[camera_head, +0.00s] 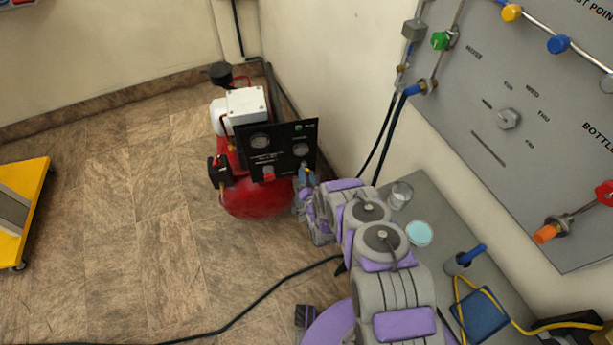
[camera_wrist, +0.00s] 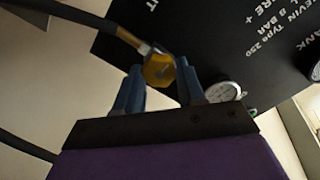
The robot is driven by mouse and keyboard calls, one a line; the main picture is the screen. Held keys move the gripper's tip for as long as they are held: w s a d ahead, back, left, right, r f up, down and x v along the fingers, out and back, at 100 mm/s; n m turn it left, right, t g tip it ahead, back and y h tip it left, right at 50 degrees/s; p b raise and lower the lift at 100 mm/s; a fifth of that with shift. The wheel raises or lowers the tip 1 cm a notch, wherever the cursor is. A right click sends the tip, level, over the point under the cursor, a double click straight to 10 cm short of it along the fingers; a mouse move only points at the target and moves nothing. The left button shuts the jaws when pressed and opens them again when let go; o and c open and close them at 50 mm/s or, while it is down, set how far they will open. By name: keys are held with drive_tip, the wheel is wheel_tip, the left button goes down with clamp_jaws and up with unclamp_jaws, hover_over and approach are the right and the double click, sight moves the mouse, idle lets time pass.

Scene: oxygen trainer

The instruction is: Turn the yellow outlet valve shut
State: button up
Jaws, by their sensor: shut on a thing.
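The yellow outlet valve (camera_wrist: 158,70) shows in the wrist view as a faceted knob with a brass fitting and black hose at its upper left. My gripper's blue fingers (camera_wrist: 160,82) stand on either side of it, shut on it. In the head view my gripper (camera_head: 307,177) is at the lower right edge of the compressor's black panel (camera_head: 285,158). The valve itself is hard to make out there. The red compressor (camera_head: 258,200) stands on the floor by the wall.
A grey wall panel (camera_head: 540,190) at right carries coloured knobs, including another yellow one (camera_head: 512,12). A grey bench (camera_head: 440,205) with a glass (camera_head: 400,195) and a blue dish (camera_head: 419,233) lies beside my arm. A black hose (camera_head: 270,295) crosses the floor. A yellow cart (camera_head: 22,205) stands left.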

drive_tip(key=shift+d+f+m, duration=0.1)
drive_tip(key=shift+f+m, duration=0.05)
drive_tip(key=shift+m, duration=2.4)
drive_tip(key=shift+d+f+m, duration=0.1)
drive_tip(key=shift+m, duration=2.5)
drive_tip(key=shift+f+m, duration=0.15)
drive_tip(key=shift+m, duration=2.4)
drive_tip(key=o, duration=0.8)
drive_tip(key=shift+f, duration=0.1)
drive_tip(key=shift+o, duration=1.2)
drive_tip(key=shift+a, duration=0.1)
